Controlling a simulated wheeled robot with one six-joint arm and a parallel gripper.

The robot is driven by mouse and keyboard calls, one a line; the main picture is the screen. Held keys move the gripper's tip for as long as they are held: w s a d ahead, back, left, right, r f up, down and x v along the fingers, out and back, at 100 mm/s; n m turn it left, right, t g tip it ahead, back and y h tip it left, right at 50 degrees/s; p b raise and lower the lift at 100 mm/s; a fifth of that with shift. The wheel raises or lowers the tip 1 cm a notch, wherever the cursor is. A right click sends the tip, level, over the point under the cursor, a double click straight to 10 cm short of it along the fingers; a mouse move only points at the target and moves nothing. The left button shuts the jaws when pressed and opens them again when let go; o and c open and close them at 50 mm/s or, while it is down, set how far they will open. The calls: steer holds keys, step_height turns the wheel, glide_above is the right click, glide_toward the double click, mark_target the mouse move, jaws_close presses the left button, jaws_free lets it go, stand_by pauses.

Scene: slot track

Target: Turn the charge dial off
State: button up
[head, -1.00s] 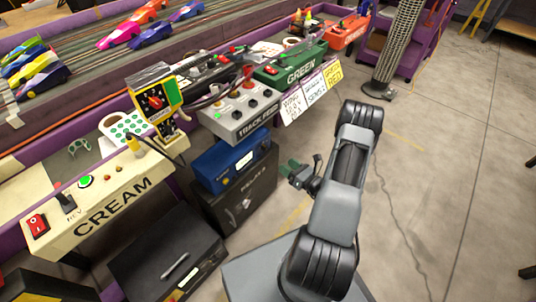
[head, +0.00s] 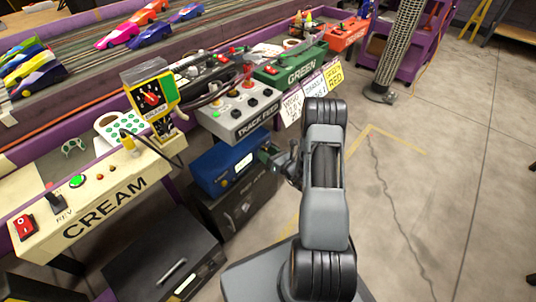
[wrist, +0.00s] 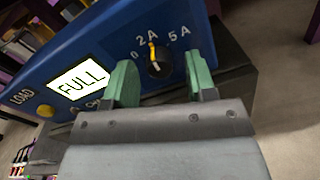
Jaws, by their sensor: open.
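The charge dial is a black knob (wrist: 159,66) with a yellow pointer on the face of a blue charger (wrist: 100,38) in the wrist view. Its pointer stands near the 2A mark, between 0 on the left and 5A on the right. My gripper (wrist: 160,80) is open, with one green finger on each side of the dial and a gap to both. In the head view the blue charger (head: 217,172) sits on a dark box, and my gripper (head: 272,158) is at its right end. The dial is hidden there.
The charger also has a screen reading FULL (wrist: 80,78) and a yellow LOAD button (wrist: 45,110). The grey TRACK FEED box (head: 240,115) stands behind it and the CREAM panel (head: 95,205) to the left. Open floor (head: 420,190) lies to the right.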

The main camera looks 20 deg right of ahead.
steer(key=c, duration=0.9)
steer(key=shift+f+n, duration=0.1)
steer(key=shift+n, duration=0.2)
steer(key=shift+d+n+t+b, duration=0.15)
steer(key=shift+n+b, duration=1.25)
steer(key=shift+n, duration=1.45)
steer(key=shift+d+n+t+b, duration=0.15)
steer(key=shift+n+b, duration=1.25)
steer(key=shift+n, duration=1.45)
steer(key=shift+a+n, duration=0.1)
steer(key=shift+n, duration=0.2)
